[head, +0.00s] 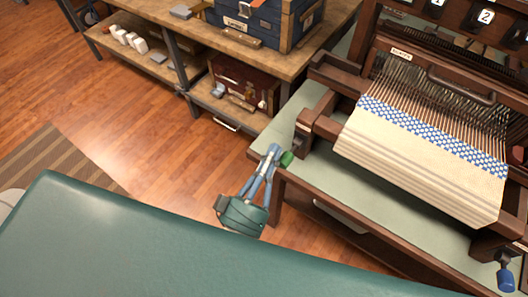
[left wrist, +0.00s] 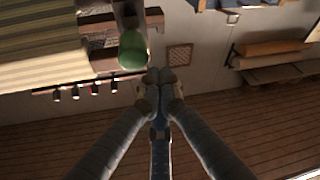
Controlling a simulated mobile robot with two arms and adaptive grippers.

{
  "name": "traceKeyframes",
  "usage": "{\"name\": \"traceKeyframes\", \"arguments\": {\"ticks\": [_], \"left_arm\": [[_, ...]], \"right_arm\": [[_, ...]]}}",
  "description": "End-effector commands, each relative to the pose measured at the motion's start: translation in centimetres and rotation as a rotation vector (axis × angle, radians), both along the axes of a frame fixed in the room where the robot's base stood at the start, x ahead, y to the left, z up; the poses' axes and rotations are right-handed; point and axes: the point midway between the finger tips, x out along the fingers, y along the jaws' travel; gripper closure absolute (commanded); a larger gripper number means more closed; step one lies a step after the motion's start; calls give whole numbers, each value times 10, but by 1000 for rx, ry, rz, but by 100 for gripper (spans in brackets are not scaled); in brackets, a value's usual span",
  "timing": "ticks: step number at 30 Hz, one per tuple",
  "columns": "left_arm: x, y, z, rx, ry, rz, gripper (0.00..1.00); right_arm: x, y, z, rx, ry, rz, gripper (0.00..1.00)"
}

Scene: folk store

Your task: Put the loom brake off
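The wooden loom (head: 325,128) stands on a pale green-topped table at the right, with cream and blue-checked cloth on it. A green knob (head: 287,159) sits at the loom's near left corner, and I take it for the brake handle. It also shows in the left wrist view (left wrist: 132,50). My left gripper (head: 273,150) is just left of the green knob, its fingertips close beside it. In the left wrist view its fingers (left wrist: 160,76) come together at the tips with nothing seen between them. Whether they touch the knob I cannot tell. My right gripper is out of view.
A blue handle (head: 506,278) is at the loom's near right corner. A wooden shelf bench (head: 180,30) with cases and boxes stands behind at the left. Wood floor (head: 140,130) is open between them, with a striped rug (head: 60,165).

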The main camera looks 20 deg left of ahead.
Motion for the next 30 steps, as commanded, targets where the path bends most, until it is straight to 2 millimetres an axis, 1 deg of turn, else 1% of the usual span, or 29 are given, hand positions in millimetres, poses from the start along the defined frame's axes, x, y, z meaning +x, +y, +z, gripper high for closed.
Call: {"name": "traceKeyframes", "arguments": {"ticks": [1,4,16,19,25,26,27,30], "left_arm": [[-1,-2,-4,0,1,1,100],[-2,-4,-9,0,-1,0,100],[-2,-5,-12,-1,-5,1,100],[-2,-6,-18,-7,-28,-1,100],[-4,-5,-33,-35,-113,-2,100],[-5,-5,-37,-36,-120,-3,100],[-5,-5,-42,-36,-116,-4,100],[-5,-5,-52,-37,-118,-2,100]], "right_arm": [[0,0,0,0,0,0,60],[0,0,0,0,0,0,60],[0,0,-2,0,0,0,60],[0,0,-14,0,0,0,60],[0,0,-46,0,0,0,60],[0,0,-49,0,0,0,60],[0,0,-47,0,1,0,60],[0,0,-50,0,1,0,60]]}}
